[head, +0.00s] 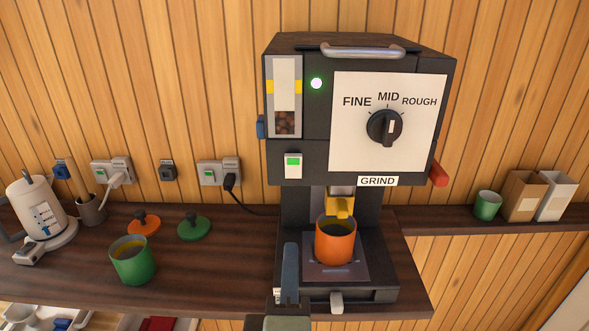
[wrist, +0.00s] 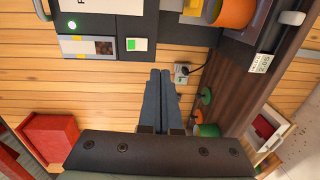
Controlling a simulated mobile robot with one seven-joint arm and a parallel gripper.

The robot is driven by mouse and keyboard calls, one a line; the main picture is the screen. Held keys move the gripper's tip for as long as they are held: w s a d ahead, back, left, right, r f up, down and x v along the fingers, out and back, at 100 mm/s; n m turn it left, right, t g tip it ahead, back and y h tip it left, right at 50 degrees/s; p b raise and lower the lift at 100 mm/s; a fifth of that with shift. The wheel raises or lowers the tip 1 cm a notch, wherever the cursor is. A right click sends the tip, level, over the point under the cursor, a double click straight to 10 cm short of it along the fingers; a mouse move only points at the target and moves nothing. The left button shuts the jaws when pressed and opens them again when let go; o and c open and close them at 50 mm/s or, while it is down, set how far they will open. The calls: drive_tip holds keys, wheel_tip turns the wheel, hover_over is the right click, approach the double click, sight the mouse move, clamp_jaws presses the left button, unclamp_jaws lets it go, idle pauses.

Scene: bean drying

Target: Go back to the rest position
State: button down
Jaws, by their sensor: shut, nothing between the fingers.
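My gripper (head: 290,246) is in front of the grinder's base, left of the orange cup and apart from it. Its blue-grey fingers are pressed together and empty; they also show in the wrist view (wrist: 160,73), pointing towards the wooden wall. The dark grinder (head: 350,60) stands on the counter with a lit round lamp (head: 316,83) and a dial (head: 385,127) below the MID label. The orange cup (head: 335,245) stands upright under the yellow spout (head: 340,207), with dark contents. It also shows in the wrist view (wrist: 236,12).
A green cup (head: 132,265), orange (head: 144,225) and green (head: 194,229) knobbed lids, and a white kettle (head: 38,205) stand on the left of the counter (head: 225,268). A plugged cord runs behind the grinder. A right shelf holds a green cup (head: 487,205) and two boxes.

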drive_tip(key=s+r+m+t+b, duration=0.2)
drive_tip(key=r+m+t, duration=0.3)
drive_tip(key=r+m, duration=0.4)
drive_tip(key=s+r+m+t+b, duration=0.3)
drive_tip(key=r+m, duration=0.6)
drive_tip(key=r, duration=0.9)
drive_tip(key=t, duration=0.2)
drive_tip(key=shift+s+d+t, duration=0.25)
drive_tip(key=shift+d+t, duration=0.05)
drive_tip(key=shift+d, duration=0.1)
